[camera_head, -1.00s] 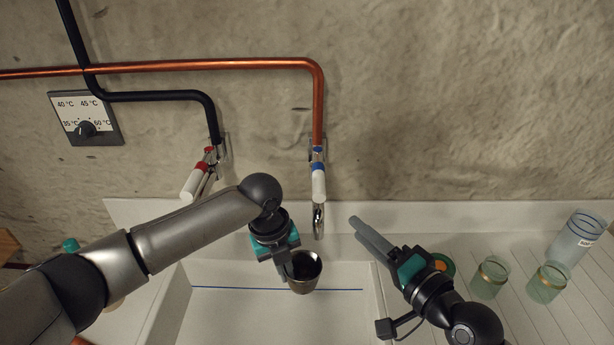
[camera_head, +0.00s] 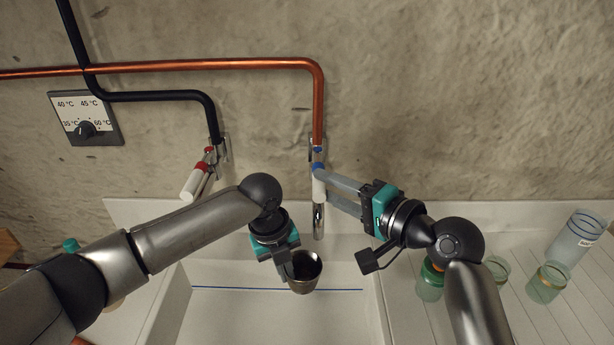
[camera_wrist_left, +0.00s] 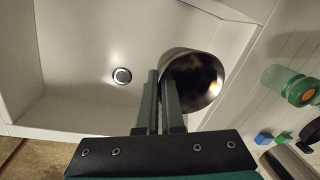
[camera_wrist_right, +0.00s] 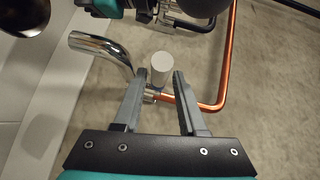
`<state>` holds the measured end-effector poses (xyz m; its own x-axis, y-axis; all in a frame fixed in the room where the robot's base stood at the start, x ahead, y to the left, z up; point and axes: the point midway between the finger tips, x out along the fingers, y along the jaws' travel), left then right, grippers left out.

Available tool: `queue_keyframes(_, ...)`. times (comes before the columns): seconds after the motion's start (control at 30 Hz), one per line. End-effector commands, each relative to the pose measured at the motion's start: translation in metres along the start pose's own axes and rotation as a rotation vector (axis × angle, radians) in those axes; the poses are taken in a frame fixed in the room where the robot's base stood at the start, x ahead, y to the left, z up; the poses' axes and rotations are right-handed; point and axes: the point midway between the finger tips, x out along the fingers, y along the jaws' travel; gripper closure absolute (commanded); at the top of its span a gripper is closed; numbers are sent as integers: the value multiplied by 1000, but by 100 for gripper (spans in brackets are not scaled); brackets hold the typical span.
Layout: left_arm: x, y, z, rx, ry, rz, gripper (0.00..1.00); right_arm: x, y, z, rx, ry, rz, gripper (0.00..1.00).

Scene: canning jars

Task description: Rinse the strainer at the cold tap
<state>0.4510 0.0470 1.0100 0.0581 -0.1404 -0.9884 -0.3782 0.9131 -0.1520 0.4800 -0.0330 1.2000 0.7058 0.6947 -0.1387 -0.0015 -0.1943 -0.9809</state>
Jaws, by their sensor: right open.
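The strainer (camera_head: 305,271) is a dark metal cup over the sink. My left gripper (camera_head: 285,271) is shut on its wall; the left wrist view shows the cup (camera_wrist_left: 203,80) at the fingers. The cold tap has blue bands, a white handle (camera_head: 319,190) and a chrome spout (camera_head: 319,222). The strainer hangs below the spout, slightly left of it. No water shows. My right gripper (camera_head: 325,184) is open at the cold tap's handle. In the right wrist view the handle's end (camera_wrist_right: 162,62) appears between the fingertips, with a gap on either side.
The white sink (camera_head: 270,320) lies below. The hot tap (camera_head: 195,180) with a red band stands at left, near a temperature dial (camera_head: 86,128).

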Motion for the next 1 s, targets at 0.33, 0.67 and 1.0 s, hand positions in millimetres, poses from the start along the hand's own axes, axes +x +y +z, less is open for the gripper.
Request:
queue_keyframes(0.33,0,0,0,0,0,-1,100,48,0,-1,0,2,0,59)
queue_keyframes(0.67,0,0,0,0,0,-1,100,57,0,0,-1,2,0,59)
queue_keyframes(1.0,0,0,0,0,0,-1,100,57,0,0,-1,2,0,84)
